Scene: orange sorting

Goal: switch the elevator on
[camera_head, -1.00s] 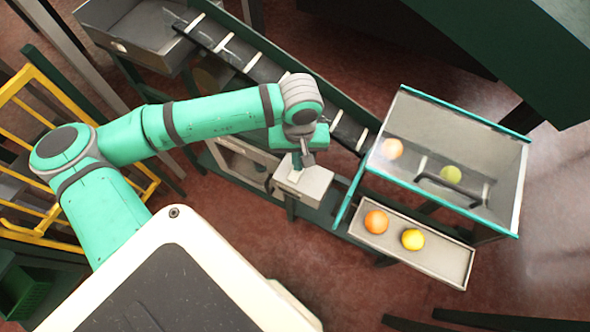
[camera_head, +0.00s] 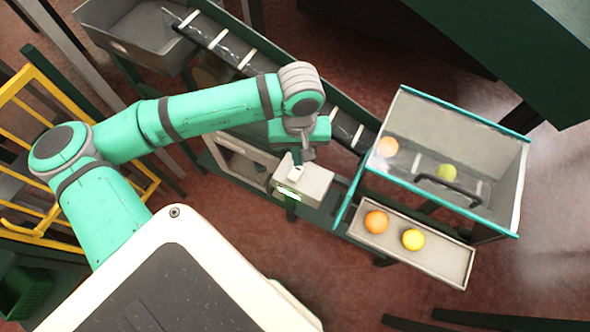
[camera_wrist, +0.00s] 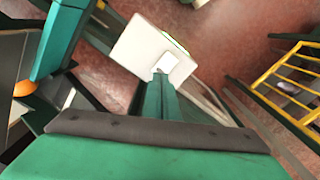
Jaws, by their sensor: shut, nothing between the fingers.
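The elevator (camera_head: 232,50) is a slanted dark belt with pale cross bars, rising from the hopper at the right to a grey bin at the upper left. A white control box (camera_head: 315,185) stands beside its lower part and also shows in the wrist view (camera_wrist: 135,45). A green light (camera_head: 288,193) glows on its side. A white square switch (camera_wrist: 168,62) sits on its top. My gripper (camera_wrist: 160,76) is shut and empty, its tip at the switch's near edge; I cannot tell whether they touch. In the head view my gripper (camera_head: 308,154) is over the box.
A grey tray (camera_head: 455,265) below holds an orange and a yellow fruit. A grey bin (camera_head: 115,45) stands at the upper left, a yellow railing (camera_head: 25,228) at the left.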

